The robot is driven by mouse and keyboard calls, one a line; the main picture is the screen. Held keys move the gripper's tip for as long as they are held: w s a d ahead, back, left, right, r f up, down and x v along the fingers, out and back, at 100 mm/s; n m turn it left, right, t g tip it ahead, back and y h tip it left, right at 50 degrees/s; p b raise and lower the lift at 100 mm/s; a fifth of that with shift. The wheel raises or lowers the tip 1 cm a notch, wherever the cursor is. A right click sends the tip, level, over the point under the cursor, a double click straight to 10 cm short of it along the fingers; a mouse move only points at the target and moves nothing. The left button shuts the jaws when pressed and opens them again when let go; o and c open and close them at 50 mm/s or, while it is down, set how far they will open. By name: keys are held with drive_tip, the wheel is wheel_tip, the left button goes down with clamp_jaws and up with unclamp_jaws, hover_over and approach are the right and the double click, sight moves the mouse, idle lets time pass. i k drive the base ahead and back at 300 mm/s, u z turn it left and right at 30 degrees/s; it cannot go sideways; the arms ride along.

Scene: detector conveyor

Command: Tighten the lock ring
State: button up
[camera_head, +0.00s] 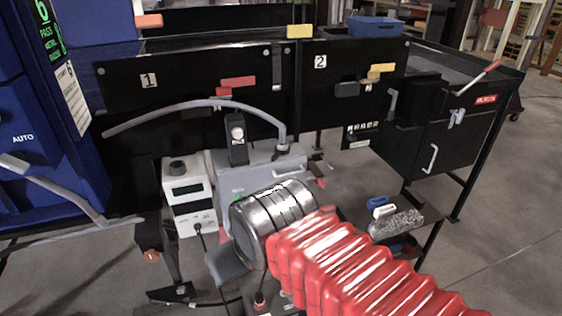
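A red ribbed sleeve (350,265) rises from the lower right, with a banded shiny metal cylinder (272,218) at its upper left end. They look like part of my arm, but I cannot be sure. I cannot make out gripper fingers; a dark grey piece (226,266) shows beside the cylinder's lower left, and I cannot tell if it belongs to my gripper. I cannot identify a lock ring. Behind the cylinder stands a grey box (262,162) with a long curved grey bar (190,108) above it. The cylinder hides the box's lower part.
A black conveyor frame (200,85) with panels marked 1 and 2 spans the back. A white-grey instrument (190,193) stands left of the box. A blue machine (30,190) fills the left edge. A black cabinet (425,140) stands right. Open floor (500,240) lies at lower right.

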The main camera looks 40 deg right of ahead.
sight(277, 153)
drive_tip(key=u, duration=1.1)
drive_tip(key=i, duration=0.45)
drive_tip(key=u, duration=0.3)
